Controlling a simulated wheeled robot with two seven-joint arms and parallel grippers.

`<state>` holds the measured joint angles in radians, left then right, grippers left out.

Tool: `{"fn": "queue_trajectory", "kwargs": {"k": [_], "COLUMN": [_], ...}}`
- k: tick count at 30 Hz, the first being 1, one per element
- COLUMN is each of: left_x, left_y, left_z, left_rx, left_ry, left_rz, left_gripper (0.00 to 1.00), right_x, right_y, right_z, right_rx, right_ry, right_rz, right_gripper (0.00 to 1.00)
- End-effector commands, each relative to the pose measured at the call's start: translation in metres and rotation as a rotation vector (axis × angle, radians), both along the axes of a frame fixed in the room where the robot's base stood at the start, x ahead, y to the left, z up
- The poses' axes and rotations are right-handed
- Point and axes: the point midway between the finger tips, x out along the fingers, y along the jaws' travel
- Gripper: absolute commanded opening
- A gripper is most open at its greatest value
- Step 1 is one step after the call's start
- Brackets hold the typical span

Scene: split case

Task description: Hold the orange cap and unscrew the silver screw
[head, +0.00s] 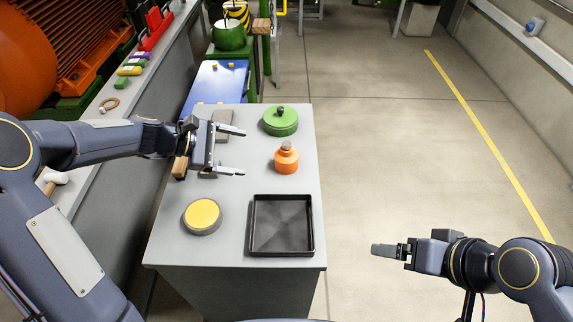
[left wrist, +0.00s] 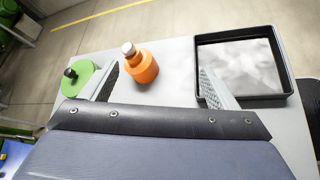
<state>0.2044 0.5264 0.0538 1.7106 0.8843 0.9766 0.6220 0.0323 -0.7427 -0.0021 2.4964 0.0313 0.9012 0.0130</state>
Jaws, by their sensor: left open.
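The orange cap (head: 286,162) stands upright on the grey table, with the silver screw (head: 286,146) on its top. My left gripper (head: 242,151) is open and empty to the left of the cap, its fingers pointing toward it and apart from it. In the left wrist view the orange cap (left wrist: 142,70) and silver screw (left wrist: 128,49) show beyond the fingers, between their lines and nearer the left one. My right gripper (head: 385,250) is off the table to the right, over the floor; its fingers show as one block, so I cannot tell their opening.
A green round lid (head: 280,124) with a dark knob sits behind the cap. A black tray (head: 282,250) and a yellow-topped disc (head: 202,216) lie in front. Grey and wooden blocks lie near my left gripper. The floor right of the table is clear.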

Motion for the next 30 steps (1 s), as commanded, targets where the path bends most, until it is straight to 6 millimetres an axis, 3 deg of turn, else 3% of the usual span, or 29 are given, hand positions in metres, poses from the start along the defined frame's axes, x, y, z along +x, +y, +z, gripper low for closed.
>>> {"fn": "queue_trajectory", "kwargs": {"k": [1,3,11,20,30], "left_x": [0.013,0.029,0.066,0.077,0.090], "left_y": [-0.004,-0.009,-0.020,-0.032,-0.075], "left_z": [-0.024,-0.044,-0.101,-0.117,-0.132], "left_rx": [-0.046,-0.108,-0.264,-0.305,-0.303], "left_ry": [0.056,0.125,0.303,0.348,0.345], "left_rz": [0.029,0.076,0.193,0.222,0.220], "left_gripper": [0.82,0.82,0.82,0.82,0.82], "right_x": [0.000,0.000,0.000,0.000,0.000], "right_y": [0.000,0.000,0.000,0.000,0.000], "right_z": [-0.009,-0.015,-0.027,-0.032,-0.045], "right_rx": [0.000,0.000,0.000,0.000,0.000], "right_ry": [0.000,0.000,0.000,0.000,0.000], "right_rz": [0.000,0.000,0.000,0.000,0.000], "right_gripper": [0.85,0.85,0.85,0.85,0.85]}}
